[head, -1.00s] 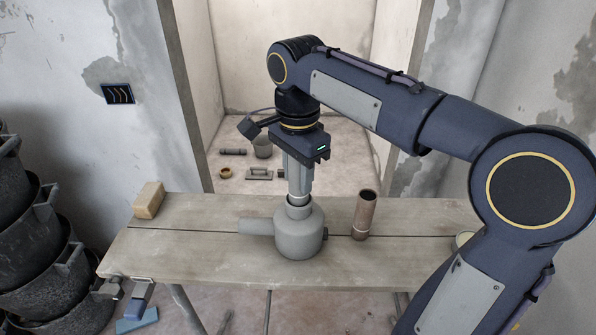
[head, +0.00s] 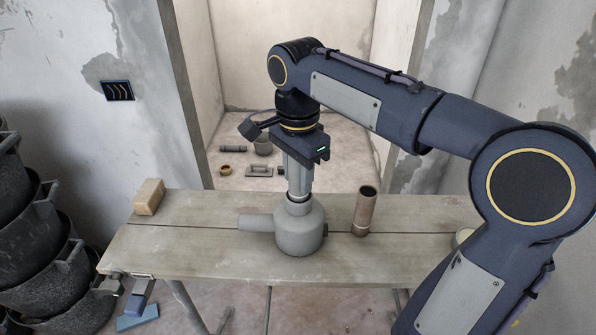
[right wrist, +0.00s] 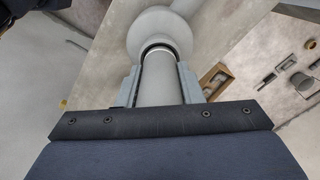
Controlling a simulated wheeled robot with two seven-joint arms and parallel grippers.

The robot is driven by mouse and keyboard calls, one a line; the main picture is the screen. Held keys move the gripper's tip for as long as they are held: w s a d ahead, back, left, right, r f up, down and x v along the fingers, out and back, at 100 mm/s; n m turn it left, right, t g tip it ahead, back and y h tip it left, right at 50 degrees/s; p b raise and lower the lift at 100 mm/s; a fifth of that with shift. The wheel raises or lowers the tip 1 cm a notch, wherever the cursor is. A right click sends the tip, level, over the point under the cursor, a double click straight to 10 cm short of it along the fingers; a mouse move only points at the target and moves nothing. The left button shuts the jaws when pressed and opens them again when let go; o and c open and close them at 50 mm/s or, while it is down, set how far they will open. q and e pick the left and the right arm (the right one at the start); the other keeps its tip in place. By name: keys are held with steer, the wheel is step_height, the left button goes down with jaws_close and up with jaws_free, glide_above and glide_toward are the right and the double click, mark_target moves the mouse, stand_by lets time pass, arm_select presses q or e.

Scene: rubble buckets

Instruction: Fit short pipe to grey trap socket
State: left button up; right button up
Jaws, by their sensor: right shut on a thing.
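The grey trap (head: 300,235) stands upright on the wooden bench, its side outlet pointing left and its socket facing up. My right gripper (head: 299,190) is directly above the socket and shut on the short pipe. In the right wrist view the short pipe (right wrist: 159,80) is pale grey between the two fingers, and its far end meets the dark ring of the trap's socket (right wrist: 158,46). The pipe looks upright and in line with the socket. How deep it sits I cannot tell. My left gripper is not clearly in view.
A brown pipe (head: 365,210) stands on the bench (head: 180,255) right of the trap. A tan block (head: 149,197) lies at the back left. Black buckets (head: 30,235) are stacked at the left. A pale tub (head: 464,237) is partly behind my right arm.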

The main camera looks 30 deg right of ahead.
steer(key=shift+f, duration=0.3)
steer(key=o, duration=1.1)
steer(key=shift+r, duration=0.1)
step_height(320, 180, up, 8)
steer(key=shift+f, duration=0.15)
